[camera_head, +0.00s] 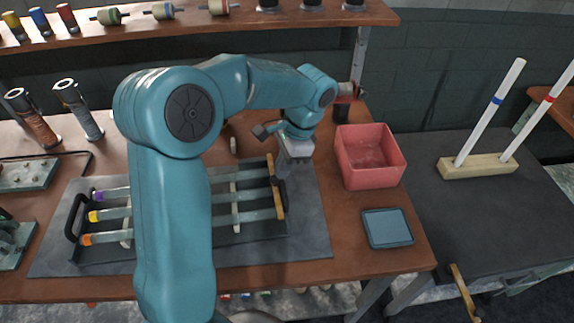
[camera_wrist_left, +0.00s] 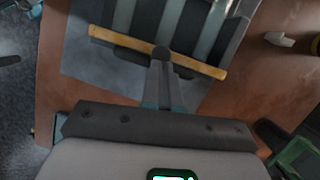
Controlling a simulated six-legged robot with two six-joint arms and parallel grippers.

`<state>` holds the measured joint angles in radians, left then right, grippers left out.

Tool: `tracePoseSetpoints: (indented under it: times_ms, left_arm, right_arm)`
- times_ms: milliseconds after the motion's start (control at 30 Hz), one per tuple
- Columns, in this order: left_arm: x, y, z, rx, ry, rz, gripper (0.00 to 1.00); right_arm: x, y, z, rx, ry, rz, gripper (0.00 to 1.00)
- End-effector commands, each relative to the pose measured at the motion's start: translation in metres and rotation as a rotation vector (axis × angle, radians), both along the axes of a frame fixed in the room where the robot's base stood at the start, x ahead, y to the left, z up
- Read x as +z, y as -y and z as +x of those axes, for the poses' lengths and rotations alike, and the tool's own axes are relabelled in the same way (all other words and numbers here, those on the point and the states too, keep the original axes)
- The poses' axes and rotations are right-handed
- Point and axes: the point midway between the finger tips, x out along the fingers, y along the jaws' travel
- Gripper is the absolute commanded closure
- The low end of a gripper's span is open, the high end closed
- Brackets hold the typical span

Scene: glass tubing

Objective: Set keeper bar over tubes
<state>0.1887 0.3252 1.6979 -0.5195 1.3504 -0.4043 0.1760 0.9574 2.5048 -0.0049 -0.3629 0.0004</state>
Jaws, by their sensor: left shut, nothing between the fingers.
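A dark tray (camera_head: 262,236) holds glass tubes side by side: one with a purple end (camera_head: 112,194), one yellow (camera_head: 115,214), one orange (camera_head: 110,237). The yellow-brown wooden keeper bar (camera_head: 280,203) lies across the tubes near their right ends. In the left wrist view the bar (camera_wrist_left: 120,39) spans the tube ends. My left gripper (camera_head: 283,176) is shut and empty, pointing down at the bar's far part. In the wrist view its fingertips (camera_wrist_left: 161,58) overlap the bar's middle; contact is unclear. My left arm hides the tubes' middle. My right gripper is not in view.
The tray sits on a grey mat (camera_head: 310,240) on the brown bench. A red bin (camera_head: 370,160) and a blue-grey pad (camera_head: 388,228) are to the right. A wooden stand (camera_head: 478,165) holds two white rods. Dark cylinders (camera_head: 78,110) stand at the left.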

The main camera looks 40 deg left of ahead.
Motion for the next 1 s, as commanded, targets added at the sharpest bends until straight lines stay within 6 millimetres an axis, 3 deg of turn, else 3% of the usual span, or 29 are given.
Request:
tracePoseSetpoints:
  times_ms: [200, 333, 767, 1000]
  left_arm:
    - [-0.001, -0.026, -0.037, 0.005, 0.0, 0.002, 1.0]
    - [-0.001, -0.032, -0.047, 0.002, -0.001, 0.001, 1.0]
    - [0.003, -0.032, -0.046, 0.0, 0.0, 0.001, 1.0]
    - [0.045, -0.026, -0.034, -0.001, 0.004, 0.002, 1.0]
  right_arm:
    - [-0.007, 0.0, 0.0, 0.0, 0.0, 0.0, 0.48]
    - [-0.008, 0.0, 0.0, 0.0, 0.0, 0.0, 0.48]
    - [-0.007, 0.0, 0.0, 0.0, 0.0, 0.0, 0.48]
    - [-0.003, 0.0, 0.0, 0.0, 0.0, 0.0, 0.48]
